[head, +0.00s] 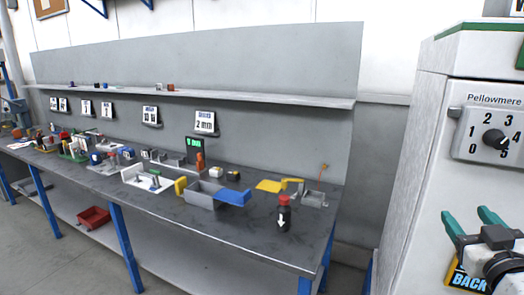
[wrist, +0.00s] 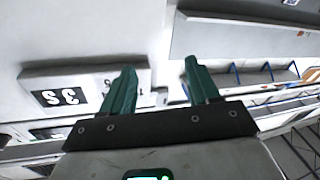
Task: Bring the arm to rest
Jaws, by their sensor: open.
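My gripper (head: 472,224) is at the lower right of the head view, in front of the grey cabinet marked Pellowmere (head: 425,150). Its two green fingers are spread apart and nothing shows between them. In the wrist view my gripper (wrist: 158,88) also shows open and empty. A pale panel with a dark number label (wrist: 62,97) is behind the left finger there. I cannot tell from the pictures whether the fingers touch the cabinet.
A long workbench (head: 255,236) with blue legs runs across the left and middle. It carries a grey bin (head: 203,196), a dark bottle with a red cap (head: 284,215) and several small items. A dial panel (head: 490,136) is above my gripper. A red crate (head: 94,217) sits below the bench.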

